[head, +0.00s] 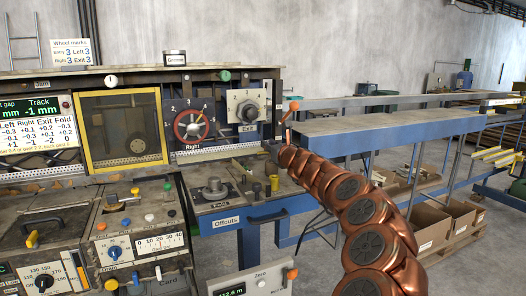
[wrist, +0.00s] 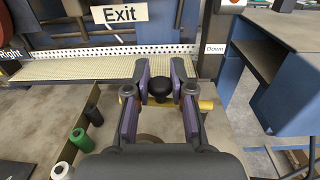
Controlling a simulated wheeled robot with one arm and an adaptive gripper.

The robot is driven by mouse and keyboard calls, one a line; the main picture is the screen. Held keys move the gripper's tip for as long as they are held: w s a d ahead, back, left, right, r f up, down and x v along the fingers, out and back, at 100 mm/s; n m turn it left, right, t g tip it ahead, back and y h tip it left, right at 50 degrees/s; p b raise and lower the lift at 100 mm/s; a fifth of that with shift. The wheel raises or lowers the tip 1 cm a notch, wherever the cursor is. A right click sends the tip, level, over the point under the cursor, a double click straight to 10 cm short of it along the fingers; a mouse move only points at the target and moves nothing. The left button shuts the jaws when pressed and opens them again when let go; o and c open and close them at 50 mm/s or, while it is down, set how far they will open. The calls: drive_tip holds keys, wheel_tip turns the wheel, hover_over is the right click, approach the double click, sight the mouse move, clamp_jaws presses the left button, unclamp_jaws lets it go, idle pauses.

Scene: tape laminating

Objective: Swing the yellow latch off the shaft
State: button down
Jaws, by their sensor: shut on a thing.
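In the wrist view, a yellow bar, which looks like the latch (wrist: 206,104), lies crosswise below my fingertips, its ends showing on both sides. A round black knob (wrist: 158,88) sits between the two fingers of my gripper (wrist: 161,78), which is shut on it. The knob appears to belong to the yellow latch, but the fingers hide the join. The shaft cannot be made out clearly beneath the gripper. In the head view, my gripper (head: 274,152) is at the right end of the machine, above the bench, too small to show its grip.
Black, green and white pegs (wrist: 82,140) stand left of the gripper in the wrist view. A perforated strip (wrist: 100,62) and the Exit sign (wrist: 119,14) are beyond it. A blue frame (wrist: 240,75) stands close on the right. A long blue-edged table (head: 385,130) lies right in the head view.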

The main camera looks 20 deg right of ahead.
idle(0.5)
drive_tip(key=c, duration=1)
unclamp_jaws()
drive_tip(key=shift+c, duration=0.2)
drive_tip(key=shift+d+r, duration=0.1)
drive_tip(key=shift+r, duration=4.9)
drive_tip(key=shift+c, duration=0.3)
